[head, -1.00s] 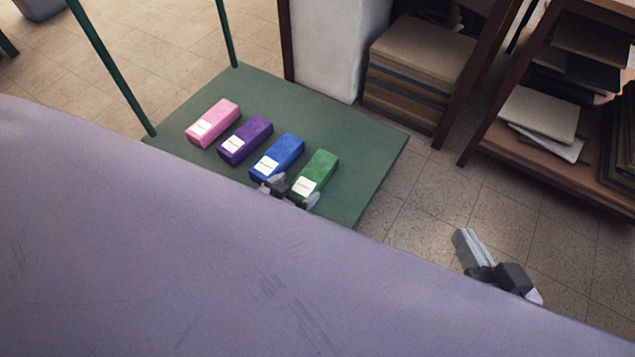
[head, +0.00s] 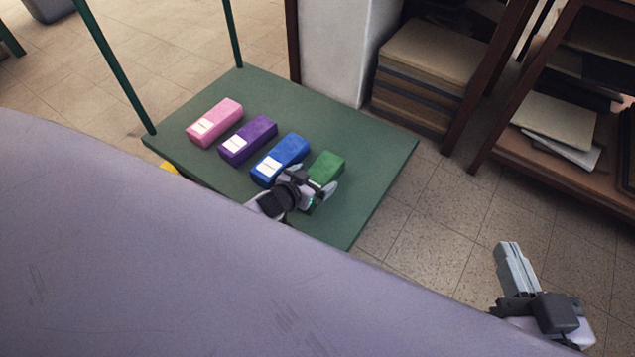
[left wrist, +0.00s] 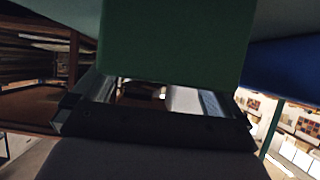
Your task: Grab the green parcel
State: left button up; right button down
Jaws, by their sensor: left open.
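The green parcel (head: 326,167) lies on the green board, at the right end of a row of parcels. My left gripper (head: 314,190) is open at its near end, with a finger to each side, and hides its near part and label. In the left wrist view the green parcel (left wrist: 175,45) fills the top middle, in front of the open left gripper (left wrist: 155,100). I cannot tell whether the fingers touch it. My right gripper (head: 512,262) is at the lower right over the floor, its fingers together and empty.
Blue (head: 280,158), purple (head: 248,139) and pink (head: 214,122) parcels lie left of the green one; the blue is close beside it. The green board (head: 375,150) has thin green posts at its far left. Wooden shelves (head: 560,185) stand at the right.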

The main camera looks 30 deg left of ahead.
pick_arm(q)
jog(key=shift+c, duration=0.3)
jog(key=c, duration=1)
jog(key=shift+r, duration=0.1)
jog(key=shift+c, duration=0.9)
